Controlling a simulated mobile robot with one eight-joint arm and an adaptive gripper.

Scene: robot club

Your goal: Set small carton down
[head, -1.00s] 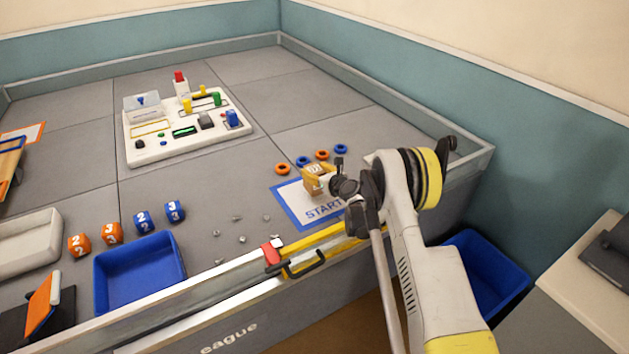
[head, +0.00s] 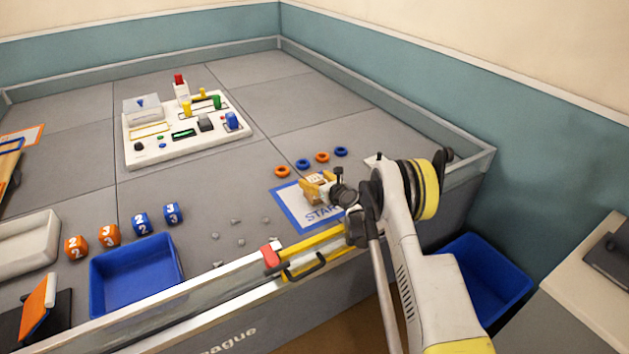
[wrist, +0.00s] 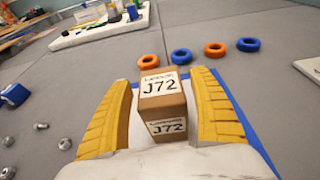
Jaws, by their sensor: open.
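The small carton (wrist: 160,88) is a brown box with white labels reading J72. In the wrist view it is between the two yellow fingers of my gripper (wrist: 161,78), with narrow gaps at its sides, so the gripper is open around it. In the head view my gripper (head: 318,189) is low over the blue-bordered START mat (head: 291,208), and the carton (head: 316,178) is partly hidden by the fingers. The carton looks upright and appears to rest on the mat, but its underside is hidden.
Orange and blue rings (head: 303,164) lie just behind the mat. Small grey pieces (head: 239,240) lie to its left. A white board with coloured parts (head: 185,150) stands farther back. A blue tray (head: 137,273) and numbered cubes (head: 141,223) are at left. The table's front rail (head: 235,273) is close.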

